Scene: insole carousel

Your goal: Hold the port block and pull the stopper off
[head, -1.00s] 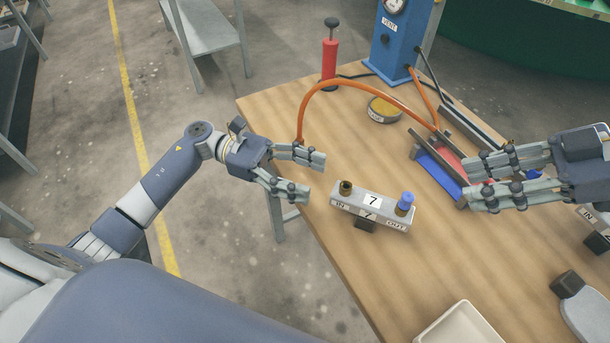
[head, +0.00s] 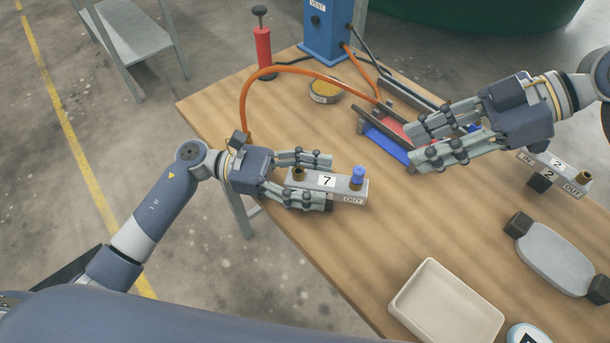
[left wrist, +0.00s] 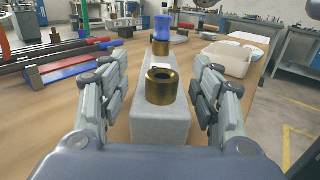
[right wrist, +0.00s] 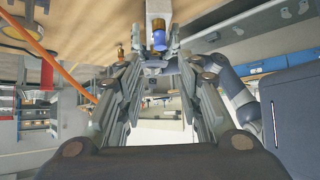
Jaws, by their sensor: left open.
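The grey port block (head: 342,190) with label 7 stands on the table near its left edge. Its brass port (head: 298,174) is at the left end, and the blue stopper (head: 357,178) sits on the port at the OUT end. My left gripper (head: 328,182) is open, with its fingers on either side of the block. In the left wrist view the block (left wrist: 160,125) lies between the fingers, with gaps visible on both sides. My right gripper (head: 414,145) is open and empty, up and right of the stopper. The stopper also shows in the right wrist view (right wrist: 159,41), beyond the fingertips.
An orange hose (head: 300,70) arches behind my left gripper. A red-and-blue tray (head: 385,143) lies by my right gripper. A second block (head: 556,170) labelled 2, a grey insole-shaped piece (head: 556,260) and a cream bin (head: 446,304) are to the right.

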